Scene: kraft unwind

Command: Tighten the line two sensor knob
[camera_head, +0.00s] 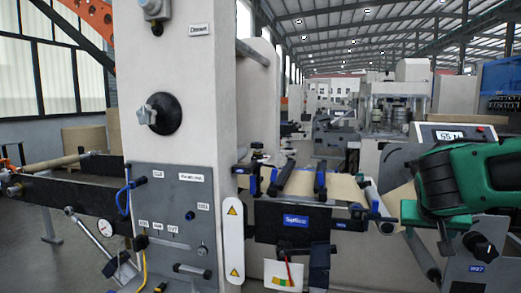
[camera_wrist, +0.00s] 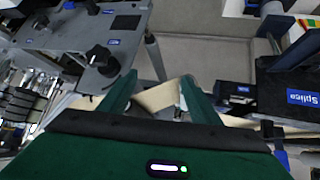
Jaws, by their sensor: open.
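A black knob (camera_head: 482,247) also shows on a grey plate at the lower right of the head view, above a blue label. I cannot tell which knob is the line two sensor knob. My gripper (camera_wrist: 158,88) is open, its green fingers spread and empty, to the right of and below the nearer knob in the wrist view.
Brown kraft web (camera_head: 335,187) runs over rollers behind a blue-labelled black box (camera_head: 295,221). A large pale column (camera_head: 190,90) carries a grey panel (camera_head: 178,215). A lit numeric display (camera_head: 452,134) stands behind my arm.

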